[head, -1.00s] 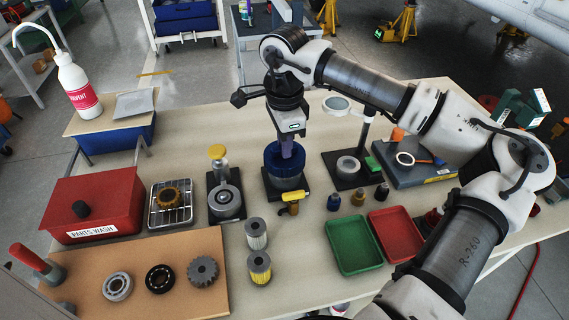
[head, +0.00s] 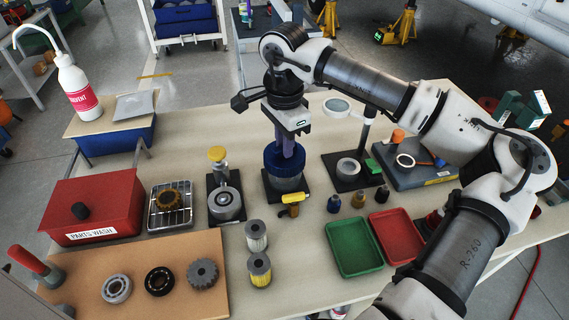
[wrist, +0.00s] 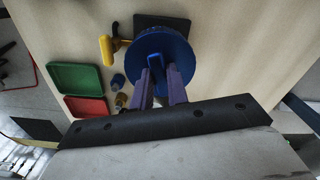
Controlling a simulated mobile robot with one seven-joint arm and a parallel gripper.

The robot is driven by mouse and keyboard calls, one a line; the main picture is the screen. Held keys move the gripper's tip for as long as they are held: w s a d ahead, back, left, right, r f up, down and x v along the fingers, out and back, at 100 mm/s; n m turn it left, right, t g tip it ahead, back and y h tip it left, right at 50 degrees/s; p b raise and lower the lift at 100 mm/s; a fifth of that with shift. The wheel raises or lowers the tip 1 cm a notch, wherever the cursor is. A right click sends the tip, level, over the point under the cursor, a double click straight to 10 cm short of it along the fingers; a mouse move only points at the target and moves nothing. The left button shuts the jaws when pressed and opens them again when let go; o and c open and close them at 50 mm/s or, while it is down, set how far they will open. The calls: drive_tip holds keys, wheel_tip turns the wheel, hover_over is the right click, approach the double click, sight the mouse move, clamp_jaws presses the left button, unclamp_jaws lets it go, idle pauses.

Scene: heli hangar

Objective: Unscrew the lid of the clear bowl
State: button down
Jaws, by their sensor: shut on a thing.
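The clear bowl (head: 287,184) stands upright on a black base plate near the middle of the bench, and its wall looks greyish. Its round blue lid (head: 272,161) sits on top. My gripper (head: 288,148) points straight down from above, with its purple fingers at the lid's centre. In the wrist view the fingers (wrist: 160,86) are shut on the raised blue grip bar of the lid (wrist: 176,48). Whether there is a gap between lid and bowl cannot be told. A yellow-handled valve (head: 293,198) sticks out at the front of the bowl.
A grey canister with a yellow knob (head: 218,155) stands close on the left. A magnifier stand (head: 349,184) is close on the right. Small bottles (head: 358,199), green (head: 353,246) and red trays (head: 390,237) and two filters (head: 257,236) lie in front.

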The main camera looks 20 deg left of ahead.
drive_tip(key=shift+r+p, duration=0.5)
drive_tip(key=shift+r, duration=0.6)
drive_tip(key=shift+r, duration=0.2)
drive_tip(key=shift+r+p, duration=0.85)
drive_tip(key=shift+r, duration=0.6)
